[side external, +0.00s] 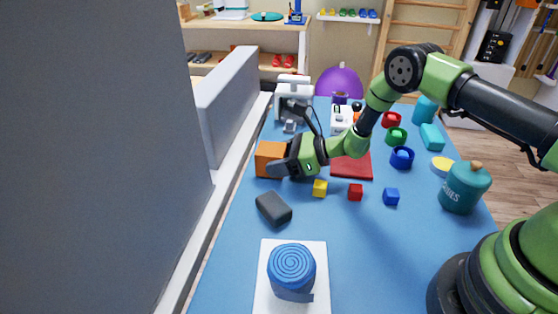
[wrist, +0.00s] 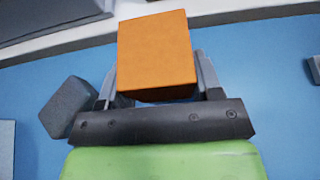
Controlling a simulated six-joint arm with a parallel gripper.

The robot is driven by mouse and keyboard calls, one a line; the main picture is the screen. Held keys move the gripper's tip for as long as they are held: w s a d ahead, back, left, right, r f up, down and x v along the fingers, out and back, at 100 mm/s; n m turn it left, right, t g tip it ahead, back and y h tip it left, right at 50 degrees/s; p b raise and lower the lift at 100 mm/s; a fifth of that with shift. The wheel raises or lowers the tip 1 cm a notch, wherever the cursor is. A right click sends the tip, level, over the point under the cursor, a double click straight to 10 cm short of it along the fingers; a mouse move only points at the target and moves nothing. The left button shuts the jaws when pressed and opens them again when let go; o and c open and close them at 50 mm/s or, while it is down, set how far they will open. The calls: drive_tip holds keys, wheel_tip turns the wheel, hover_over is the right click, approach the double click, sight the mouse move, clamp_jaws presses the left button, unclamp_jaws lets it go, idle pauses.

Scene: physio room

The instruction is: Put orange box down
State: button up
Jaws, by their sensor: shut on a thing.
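The orange box (side external: 269,158) is at the left side of the blue table in the side external view, near its raised pale edge. My gripper (side external: 278,166) is shut on the box. In the wrist view the orange box (wrist: 156,50) sits between the two fingers of my gripper (wrist: 158,82). Whether the box touches the table or hangs just above it, I cannot tell. The box's lower part is hidden in the wrist view.
A dark grey block (side external: 273,209) lies in front of the box; it also shows in the wrist view (wrist: 66,107). A rolled blue towel (side external: 292,272) rests on a white mat.

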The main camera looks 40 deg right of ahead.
drive_tip(key=shift+f, duration=0.25)
drive_tip(key=shift+f, duration=0.15)
drive_tip(key=o, duration=1)
